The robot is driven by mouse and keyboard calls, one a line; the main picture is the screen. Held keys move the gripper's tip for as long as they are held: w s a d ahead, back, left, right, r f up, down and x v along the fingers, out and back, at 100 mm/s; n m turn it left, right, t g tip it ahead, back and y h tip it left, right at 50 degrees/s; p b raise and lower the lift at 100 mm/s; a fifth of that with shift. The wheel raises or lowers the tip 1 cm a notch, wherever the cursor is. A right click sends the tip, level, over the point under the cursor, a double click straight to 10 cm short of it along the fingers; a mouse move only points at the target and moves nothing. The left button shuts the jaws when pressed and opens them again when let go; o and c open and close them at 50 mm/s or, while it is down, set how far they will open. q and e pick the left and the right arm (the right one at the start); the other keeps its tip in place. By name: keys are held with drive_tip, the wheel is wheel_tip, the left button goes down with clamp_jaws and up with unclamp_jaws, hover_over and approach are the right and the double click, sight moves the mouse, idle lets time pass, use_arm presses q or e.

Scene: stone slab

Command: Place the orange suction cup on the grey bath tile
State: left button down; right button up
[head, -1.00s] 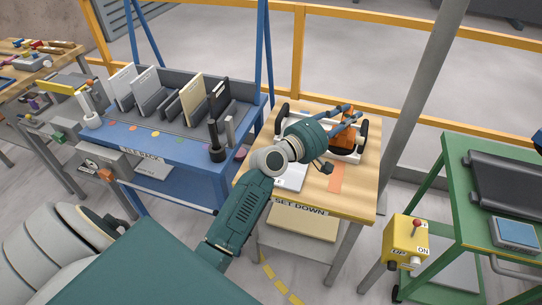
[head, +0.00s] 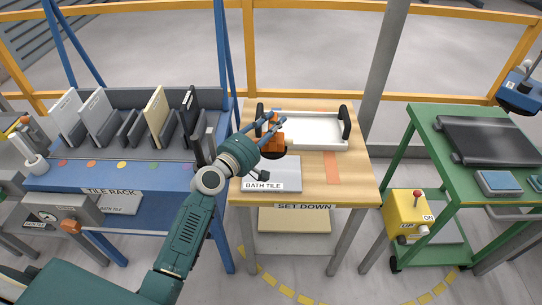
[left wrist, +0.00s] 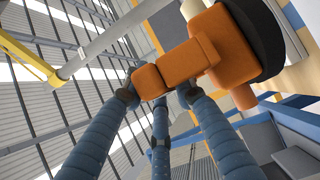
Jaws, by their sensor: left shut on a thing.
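My left gripper (head: 270,127) is shut on the orange suction cup (head: 272,140) above the wooden set-down table. The suction cup has an orange handle and a black round pad, which points down near the back right part of the grey bath tile (head: 285,168). I cannot tell whether the pad touches the tile. The tile lies flat at the table's left, with a white "BATH TILE" label on its front edge. In the left wrist view, the blue fingers close around the orange handle (left wrist: 180,65), with the black pad (left wrist: 262,35) beyond. My right gripper is not in view.
A white tray (head: 325,145) with black handles stands behind the tile. An orange strip (head: 331,168) marks the bare wood to its right. The blue tile rack (head: 120,178) with upright panels is left. A green table (head: 450,160) and yellow control box (head: 405,213) are right.

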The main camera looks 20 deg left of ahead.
use_arm(q)
wheel_tip(320, 180, down, 7)
drive_tip(key=b, duration=0.2)
drive_tip(key=shift+a+b, duration=0.1)
drive_tip(key=shift+b, duration=0.3)
wheel_tip(320, 180, down, 3)
drive_tip(key=shift+f+b, duration=0.2)
drive_tip(key=shift+b, duration=0.85)
drive_tip(key=shift+f, duration=0.2)
drive_tip(key=c, duration=1.4)
unclamp_jaws()
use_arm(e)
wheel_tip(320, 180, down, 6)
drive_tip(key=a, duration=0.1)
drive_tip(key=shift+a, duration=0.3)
